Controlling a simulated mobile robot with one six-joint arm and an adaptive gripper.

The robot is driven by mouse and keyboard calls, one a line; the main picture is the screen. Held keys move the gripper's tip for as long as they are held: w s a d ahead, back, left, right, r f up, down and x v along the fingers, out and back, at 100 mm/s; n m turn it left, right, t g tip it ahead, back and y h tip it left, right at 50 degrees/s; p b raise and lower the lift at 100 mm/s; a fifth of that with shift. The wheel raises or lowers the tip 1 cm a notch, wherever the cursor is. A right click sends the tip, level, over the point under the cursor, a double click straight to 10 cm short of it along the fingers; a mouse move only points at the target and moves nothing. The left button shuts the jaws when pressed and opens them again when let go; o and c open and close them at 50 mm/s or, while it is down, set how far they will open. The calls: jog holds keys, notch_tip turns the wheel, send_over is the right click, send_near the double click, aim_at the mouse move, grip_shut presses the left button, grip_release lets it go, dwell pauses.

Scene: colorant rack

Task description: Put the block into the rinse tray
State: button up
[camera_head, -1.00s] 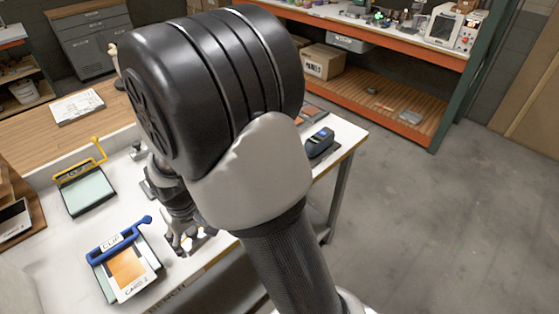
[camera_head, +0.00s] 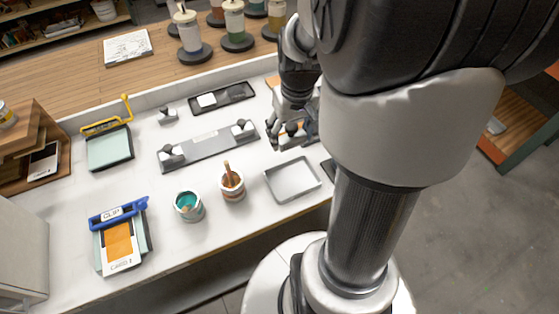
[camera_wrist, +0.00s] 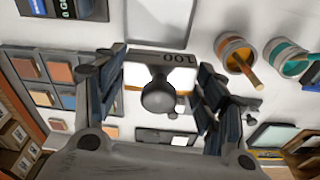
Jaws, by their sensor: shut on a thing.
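My gripper (camera_head: 288,137) hangs over the right part of the white bench, behind the rinse tray. In the wrist view my gripper (camera_wrist: 163,82) has its fingers on both sides of a block (camera_wrist: 175,75) with a dark round knob, a grey edge marked with digits, and white and orange parts. It is shut on this block. In the head view the block (camera_head: 292,130) is mostly hidden by the fingers. The rinse tray (camera_head: 271,188), shallow, grey and empty, lies in front of the gripper; it also shows at the top of the wrist view (camera_wrist: 128,20).
A teal pot (camera_head: 188,207) and an orange-brown pot (camera_head: 232,185) stand left of the tray. A long grey holder (camera_head: 208,149) with two knobs lies behind them. A blue clip frame (camera_head: 120,250) is at the front left, a yellow-handled frame (camera_head: 108,148) behind it.

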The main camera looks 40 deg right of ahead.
aim_at(292, 180)
jog(key=shift+s+d+r, duration=0.1)
jog(key=shift+d+r, duration=0.25)
jog(key=f+b, duration=0.3)
jog(key=f, duration=0.6)
jog(key=f+b, duration=0.3)
jog(key=f, duration=0.7)
jog(key=shift+s+d+f, duration=0.15)
jog(key=shift+d+f, duration=0.05)
jog(key=shift+f, duration=0.1)
jog(key=shift+f, duration=0.1)
jog(key=o, duration=1)
jog(key=shift+f+b, duration=0.15)
jog(key=shift+b, duration=0.2)
jog(key=shift+c, duration=0.2)
jog(key=o, duration=0.5)
jog(key=shift+r, duration=0.2)
